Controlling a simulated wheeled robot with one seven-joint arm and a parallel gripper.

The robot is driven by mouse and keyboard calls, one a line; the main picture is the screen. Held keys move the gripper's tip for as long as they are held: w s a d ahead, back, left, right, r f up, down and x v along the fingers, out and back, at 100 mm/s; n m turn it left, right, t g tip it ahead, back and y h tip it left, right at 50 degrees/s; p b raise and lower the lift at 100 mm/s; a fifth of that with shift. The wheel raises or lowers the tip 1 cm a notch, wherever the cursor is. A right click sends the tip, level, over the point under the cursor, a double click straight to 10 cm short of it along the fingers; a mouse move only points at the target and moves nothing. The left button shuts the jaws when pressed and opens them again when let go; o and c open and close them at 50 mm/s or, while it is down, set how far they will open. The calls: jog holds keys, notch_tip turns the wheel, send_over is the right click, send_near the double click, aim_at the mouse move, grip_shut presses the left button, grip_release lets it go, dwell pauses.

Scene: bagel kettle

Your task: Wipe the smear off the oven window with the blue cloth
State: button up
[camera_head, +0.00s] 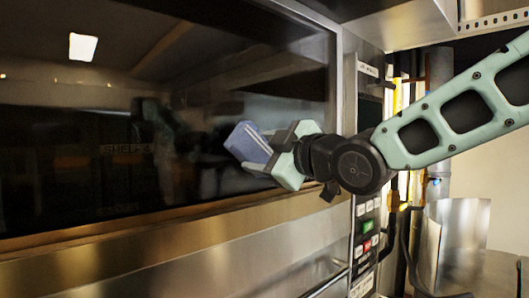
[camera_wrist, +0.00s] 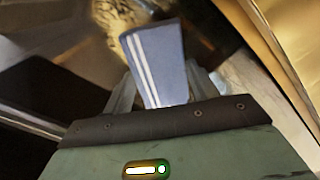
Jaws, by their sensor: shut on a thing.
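The oven window (camera_head: 60,170) is a wide dark glass pane filling the left and middle of the head view. My gripper (camera_head: 278,152) is in front of the window's lower right part, shut on the folded blue cloth (camera_head: 246,142). The cloth juts out past the fingertips towards the glass; I cannot tell whether it touches. In the wrist view the cloth (camera_wrist: 160,62), blue with white stripes, stands between the fingers of my gripper (camera_wrist: 160,95). A faint pale patch shows on the glass above the gripper; I cannot tell smear from reflection.
A metal frame (camera_head: 150,250) edges the window below. A control panel (camera_head: 366,235) with green and red buttons is right of the window, close below my wrist. Pipes (camera_head: 440,110) and a bent metal sheet (camera_head: 462,225) stand further right. A steel overhang (camera_head: 405,25) is above.

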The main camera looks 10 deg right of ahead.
jog(key=shift+x, duration=0.85)
jog(key=w+d+p, duration=0.2)
jog(key=w+d, duration=0.4)
jog(key=d, duration=0.3)
dwell(1.1)
